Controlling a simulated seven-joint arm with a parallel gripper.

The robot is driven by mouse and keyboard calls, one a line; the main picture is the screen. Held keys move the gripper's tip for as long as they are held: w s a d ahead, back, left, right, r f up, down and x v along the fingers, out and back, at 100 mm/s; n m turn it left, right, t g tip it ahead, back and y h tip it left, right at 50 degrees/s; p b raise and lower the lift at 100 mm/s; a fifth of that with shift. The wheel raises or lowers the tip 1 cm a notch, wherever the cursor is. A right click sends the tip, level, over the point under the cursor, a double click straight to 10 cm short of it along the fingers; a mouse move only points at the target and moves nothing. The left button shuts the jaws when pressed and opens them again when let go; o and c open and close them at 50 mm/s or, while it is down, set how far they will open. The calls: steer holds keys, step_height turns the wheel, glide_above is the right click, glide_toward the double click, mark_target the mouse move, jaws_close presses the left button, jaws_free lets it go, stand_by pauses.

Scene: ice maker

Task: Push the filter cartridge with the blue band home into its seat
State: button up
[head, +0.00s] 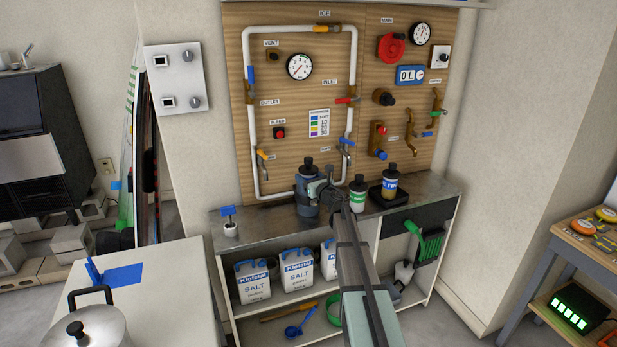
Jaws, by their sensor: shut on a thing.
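A cartridge with a blue lettered band (390,183), a yellowish upper part and a black cap stands upright in a black base (376,197) on the counter. A cartridge with a green band (357,197) and black cap stands left of it. My gripper (313,190) is further left, shut on a grey-blue canister (306,205) with a black cap. The canister is upright at the counter. Its right side is partly hidden by my gripper, and I cannot tell whether it has a band. My gripper is apart from the blue-banded cartridge.
A wooden panel (290,110) with pipes, gauges and valves rises behind the counter (255,225). A small blue flag holder (230,225) stands at the counter's left. A green-handled part (430,243) sticks out at the lower right.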

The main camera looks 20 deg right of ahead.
steer(key=shift+f, duration=0.3)
steer(key=o, duration=1.3)
steer(key=shift+o, duration=0.2)
steer(key=shift+s, duration=0.1)
steer(key=s+d, duration=0.2)
steer(key=s, duration=1.1)
steer(key=shift+s, duration=0.25)
steer(key=shift+d, duration=0.1)
